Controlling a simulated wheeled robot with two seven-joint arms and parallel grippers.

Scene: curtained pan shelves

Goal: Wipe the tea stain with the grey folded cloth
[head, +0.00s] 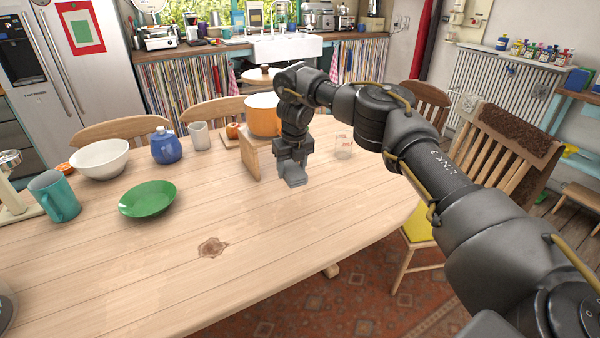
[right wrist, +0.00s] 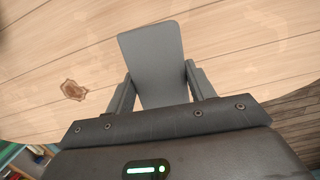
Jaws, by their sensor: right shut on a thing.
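My right gripper (head: 291,170) is shut on the grey folded cloth (head: 294,180) and holds it over the wooden table; I cannot tell whether the cloth touches the tabletop. In the right wrist view the cloth (right wrist: 152,60) sticks out flat between the two fingers (right wrist: 158,88). My left gripper is in neither view.
Left on the table (head: 130,270) are a green dish (head: 147,199), teal mug (head: 54,196), white bowl (head: 100,159) and blue pot (head: 165,147). The tabletop between cloth and stain is clear.

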